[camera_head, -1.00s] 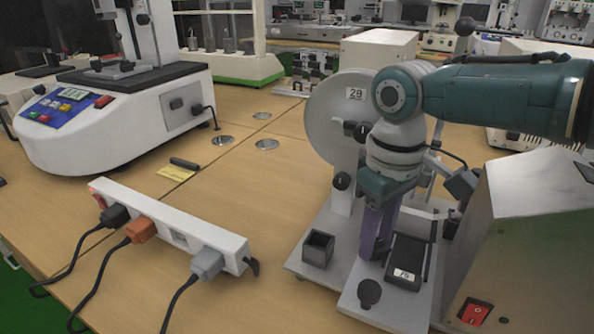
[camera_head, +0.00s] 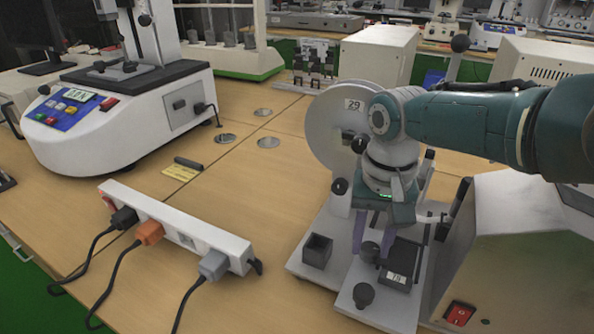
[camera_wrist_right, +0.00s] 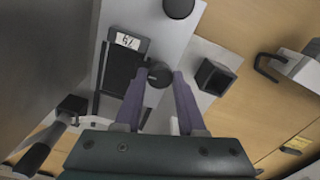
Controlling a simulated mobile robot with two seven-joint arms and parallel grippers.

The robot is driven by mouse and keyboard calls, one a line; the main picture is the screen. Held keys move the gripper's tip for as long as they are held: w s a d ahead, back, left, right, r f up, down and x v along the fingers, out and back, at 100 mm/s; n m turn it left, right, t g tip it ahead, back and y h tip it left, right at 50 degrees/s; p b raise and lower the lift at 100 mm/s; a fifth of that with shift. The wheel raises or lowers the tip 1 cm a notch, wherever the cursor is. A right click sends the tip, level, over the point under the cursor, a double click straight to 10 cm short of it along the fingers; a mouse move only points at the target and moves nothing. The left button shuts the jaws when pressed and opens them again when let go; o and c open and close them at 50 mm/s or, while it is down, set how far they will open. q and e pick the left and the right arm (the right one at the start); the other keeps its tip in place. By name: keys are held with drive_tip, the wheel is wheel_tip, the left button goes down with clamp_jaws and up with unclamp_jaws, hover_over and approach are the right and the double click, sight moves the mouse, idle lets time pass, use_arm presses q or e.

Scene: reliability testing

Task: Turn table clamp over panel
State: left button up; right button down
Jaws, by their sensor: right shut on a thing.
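The tester (camera_head: 300,258) with the numbered disc (camera_head: 338,125) stands at the right of the table. Its dark panel (camera_head: 402,256) with a small number label also shows in the wrist view (camera_wrist_right: 118,72). My right gripper (camera_head: 365,240) reaches down beside this panel, and its purple fingers (camera_wrist_right: 159,74) are shut on a dark round knob (camera_wrist_right: 160,76). That knob also shows in the head view (camera_head: 369,252). Whether it belongs to the table clamp, I cannot tell. A second black knob (camera_head: 363,294) stands free in front. My left gripper is not in view.
A small open dark box (camera_head: 317,250) is on the tester's base, left of my right gripper. A beige housing (camera_head: 525,245) with a red switch stands close on the right. A power strip (camera_head: 180,226) with plugged cables lies left, with bare table between.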

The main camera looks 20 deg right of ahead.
sight(371, 247)
drive_tip(key=shift+m, duration=0.6)
drive_tip(key=c, duration=0.5)
unclamp_jaws()
wheel_tip(371, 247, up, 10)
drive_tip(key=p, duration=0.6)
drive_tip(key=shift+p, duration=0.4)
